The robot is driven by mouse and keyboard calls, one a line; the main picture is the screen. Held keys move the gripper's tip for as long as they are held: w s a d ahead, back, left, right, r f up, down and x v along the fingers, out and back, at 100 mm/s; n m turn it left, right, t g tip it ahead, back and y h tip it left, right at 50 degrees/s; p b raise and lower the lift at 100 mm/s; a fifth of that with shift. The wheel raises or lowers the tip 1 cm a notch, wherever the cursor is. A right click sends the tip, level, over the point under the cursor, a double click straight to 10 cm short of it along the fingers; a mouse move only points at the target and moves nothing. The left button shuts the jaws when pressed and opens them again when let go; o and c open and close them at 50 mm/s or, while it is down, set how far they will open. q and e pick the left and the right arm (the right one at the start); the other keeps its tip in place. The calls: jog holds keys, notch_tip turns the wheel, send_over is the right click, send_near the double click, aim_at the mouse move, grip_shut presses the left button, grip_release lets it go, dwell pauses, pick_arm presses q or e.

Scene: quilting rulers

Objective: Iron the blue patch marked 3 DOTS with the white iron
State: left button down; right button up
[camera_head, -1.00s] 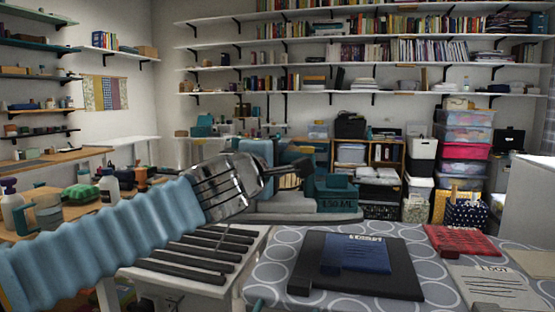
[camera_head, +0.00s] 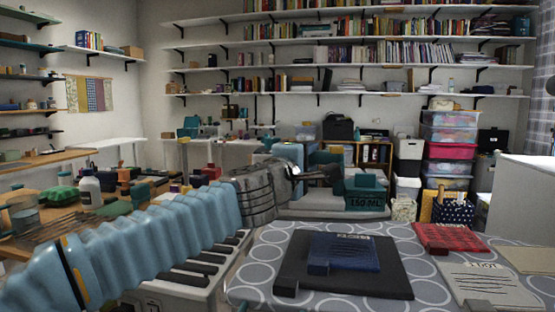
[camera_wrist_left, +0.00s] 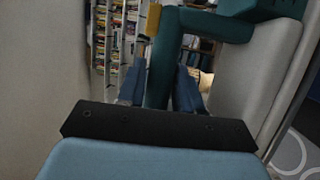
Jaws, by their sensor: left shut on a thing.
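The iron (camera_head: 350,205) has a pale grey-white body and teal parts, with "150 ML" on its teal side. It is beyond the far edge of the patterned board in the head view; whether it touches a surface I cannot tell. My left gripper (camera_head: 318,172) is shut on its teal handle. In the left wrist view the teal handle (camera_wrist_left: 160,75) passes between the gripper's fingers (camera_wrist_left: 158,95), with the pale body (camera_wrist_left: 250,75) to the right. The blue patch (camera_head: 343,252) lies flat on a black pad (camera_head: 385,285); its label is too small to read surely. My right gripper is out of view.
The patterned board (camera_head: 262,265) also bears a red patch (camera_head: 445,238) and a cream patch (camera_head: 490,285) right of the pad. A cluttered wooden table (camera_head: 35,245) stands at left. Stacked bins (camera_head: 448,150) stand behind.

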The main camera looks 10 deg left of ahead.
aim_at(325, 192)
pick_arm(q)
jog(key=w+d+f+h, duration=0.1)
jog(key=w+d+f+m+h, duration=0.1)
jog(key=w+d, duration=0.1)
jog(key=shift+d+f+b, duration=0.2)
jog(key=shift+b, duration=0.15)
jog(key=shift+w+d, duration=0.1)
jog(key=shift+w, duration=0.05)
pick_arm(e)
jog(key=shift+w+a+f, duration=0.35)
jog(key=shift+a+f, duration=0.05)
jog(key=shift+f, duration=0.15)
pick_arm(q)
jog(key=shift+g, duration=0.3)
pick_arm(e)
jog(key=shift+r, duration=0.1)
pick_arm(q)
jog(key=shift+r+p, duration=0.1)
jog(key=shift+p, duration=0.2)
notch_tip(325, 192, down, 5)
jog(key=b, duration=0.5)
jog(key=shift+f, duration=0.25)
jog(key=shift+r, duration=0.2)
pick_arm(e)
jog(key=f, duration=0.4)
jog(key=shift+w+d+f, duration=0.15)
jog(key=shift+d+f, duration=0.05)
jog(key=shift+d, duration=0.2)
